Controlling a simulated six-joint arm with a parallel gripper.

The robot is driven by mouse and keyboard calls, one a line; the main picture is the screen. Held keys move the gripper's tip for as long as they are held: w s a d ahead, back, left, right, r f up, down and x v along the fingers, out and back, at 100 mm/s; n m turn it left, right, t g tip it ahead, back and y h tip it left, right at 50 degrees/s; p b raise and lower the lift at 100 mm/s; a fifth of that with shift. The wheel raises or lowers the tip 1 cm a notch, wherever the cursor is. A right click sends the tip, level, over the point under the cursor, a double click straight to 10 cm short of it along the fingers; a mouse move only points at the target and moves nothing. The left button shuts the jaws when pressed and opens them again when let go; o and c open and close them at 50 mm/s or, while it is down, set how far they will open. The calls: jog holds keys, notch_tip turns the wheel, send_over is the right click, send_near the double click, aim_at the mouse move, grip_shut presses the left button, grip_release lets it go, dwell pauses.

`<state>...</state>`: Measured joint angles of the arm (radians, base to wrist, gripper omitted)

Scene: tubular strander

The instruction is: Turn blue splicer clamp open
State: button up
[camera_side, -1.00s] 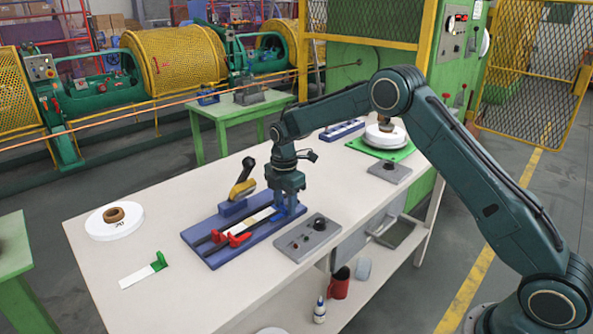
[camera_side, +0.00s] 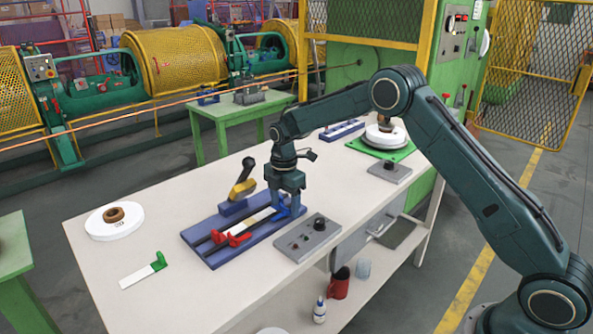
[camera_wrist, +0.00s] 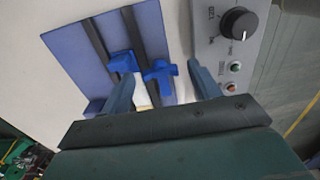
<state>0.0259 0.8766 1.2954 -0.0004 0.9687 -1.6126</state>
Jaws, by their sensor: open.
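The blue splicer clamp (camera_side: 284,212) is at the right end of the dark-blue splicer base on the white table. In the wrist view it shows as a blue cross-shaped piece (camera_wrist: 160,76) beside another blue block (camera_wrist: 122,63). My gripper (camera_side: 287,204) points down right over the clamp and partly hides it in the side view. In the wrist view my gripper (camera_wrist: 163,76) is open, with its fingers on either side of the cross-shaped piece. I cannot tell whether either finger touches it. The red clamp (camera_side: 234,238) is at the splicer's near-left end.
A grey control box (camera_side: 308,238) with a black knob stands close on the right. A yellow and black lever (camera_side: 243,185) rises behind the splicer. A white spool (camera_side: 114,219) and a green-ended strip (camera_side: 145,271) lie to the left, with bare table between.

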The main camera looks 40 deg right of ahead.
aim_at(285, 205)
jog(key=shift+r, duration=0.1)
notch_tip(285, 205, up, 14)
jog(key=shift+f, duration=0.2)
dwell(0.4)
dwell(0.4)
jog(key=s+a+r+m+t, duration=0.1)
jog(key=s+r+m, duration=0.4)
jog(key=s+r, duration=0.3)
jog(key=s+r+m+t, duration=0.2)
jog(key=s+r+m, duration=0.25)
jog(key=s, duration=0.65)
jog(key=s+f+m+t, duration=0.2)
jog(key=s+m, duration=0.6)
jog(key=s, duration=1.2)
jog(key=shift+s+a+f+m+t, duration=0.25)
jog(key=shift+s+f+m+t, duration=0.1)
jog(key=shift+f, duration=0.55)
